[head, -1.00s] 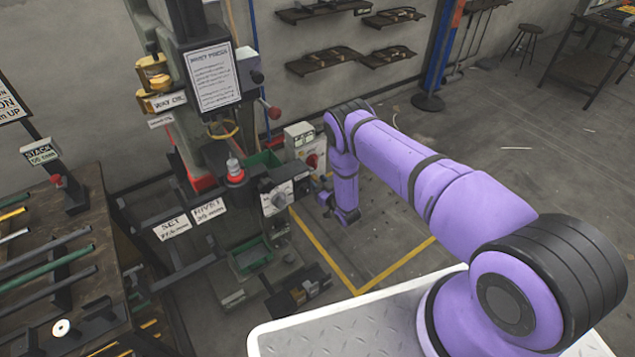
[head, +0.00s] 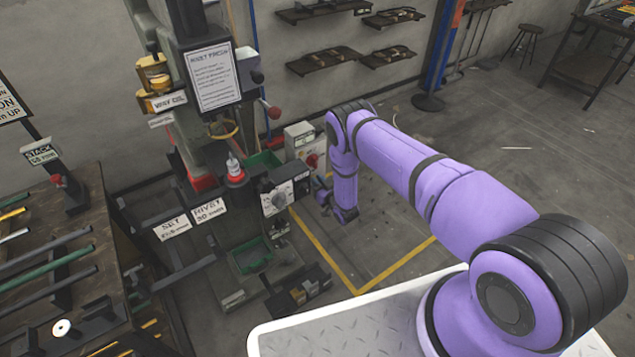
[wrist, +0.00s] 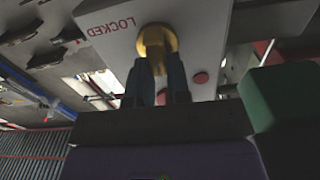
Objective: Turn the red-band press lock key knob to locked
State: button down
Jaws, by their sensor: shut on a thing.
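The lock key knob (wrist: 157,40) is brass-coloured and sits on a pale panel (wrist: 205,30) in the wrist view. Red lettering reading LOCKED (wrist: 113,26) is on the panel, left of the knob. My gripper (wrist: 158,72) is shut on the knob, with one dark finger on each side of its lower part. The fingers hide part of the knob, and I cannot tell its exact angle. In the head view the press (head: 205,120) stands at left of centre with red on its lower body. My wrist (head: 345,213) is low to its right; the fingers and knob are not clear there.
A green block (wrist: 280,95) is close on the right in the wrist view. A grey control box (head: 285,195) and a box with a red knob (head: 303,140) are beside the press. A rack table (head: 90,230) stands at left. Open floor (head: 480,140) lies right.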

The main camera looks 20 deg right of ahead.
jog(key=m, duration=0.6)
jog(key=d+m, duration=0.1)
jog(key=m, duration=0.2)
jog(key=shift+w+d+f, duration=0.1)
jog(key=shift+w+f, duration=0.05)
jog(key=shift+f, duration=0.15)
jog(key=shift+d+f+m, duration=0.1)
jog(key=shift+f+m, duration=0.05)
jog(key=shift+m, duration=1.25)
jog(key=shift+a+f+m, duration=0.1)
jog(key=shift+f+m, duration=0.1)
jog(key=shift+m, duration=1.2)
jog(key=shift+d+f+m, duration=0.1)
jog(key=shift+f+m, duration=0.05)
jog(key=shift+m, duration=1.25)
jog(key=c, duration=1.1)
grip_release()
jog(key=v, duration=1)
jog(key=shift+s+d, duration=0.15)
jog(key=shift+s, duration=0.25)
